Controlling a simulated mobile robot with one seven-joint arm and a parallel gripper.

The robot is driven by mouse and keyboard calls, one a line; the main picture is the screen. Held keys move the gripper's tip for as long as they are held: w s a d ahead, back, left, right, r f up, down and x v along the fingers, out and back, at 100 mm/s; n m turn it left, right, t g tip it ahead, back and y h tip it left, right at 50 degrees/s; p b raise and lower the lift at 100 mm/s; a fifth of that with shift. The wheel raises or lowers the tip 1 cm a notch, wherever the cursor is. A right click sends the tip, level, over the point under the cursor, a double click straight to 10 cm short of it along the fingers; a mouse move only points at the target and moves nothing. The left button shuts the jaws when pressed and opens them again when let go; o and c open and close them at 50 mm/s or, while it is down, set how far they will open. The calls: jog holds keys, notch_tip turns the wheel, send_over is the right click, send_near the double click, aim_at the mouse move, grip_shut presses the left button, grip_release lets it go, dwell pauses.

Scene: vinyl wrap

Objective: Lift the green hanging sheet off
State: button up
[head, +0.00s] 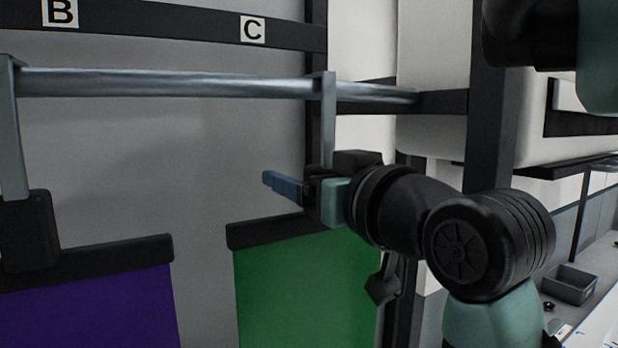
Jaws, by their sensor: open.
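The green hanging sheet (300,290) hangs at the lower centre of the head view. A black bar (262,233) runs along its top edge. My gripper (281,184), with blue fingers pointing left, is above the right part of that bar. It is open, with nothing seen between the fingers, and appears apart from the sheet. My wrist hides the right end of the bar. How the sheet is held up on the right is hidden behind my arm.
A metal rail (180,83) crosses above, with a bracket (328,118) coming down just behind my gripper. A purple sheet (95,310) hangs at left under its own black bar. Labels B (59,12) and C (252,30) are above. A grey bin (569,284) sits at far right.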

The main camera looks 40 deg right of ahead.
grip_shut()
jog(key=shift+r, duration=0.15)
notch_tip(320, 180, up, 2)
jog(key=shift+p, duration=0.9)
jog(key=v, duration=1.3)
dwell(0.5)
jog(key=shift+a, duration=0.1)
dwell(0.5)
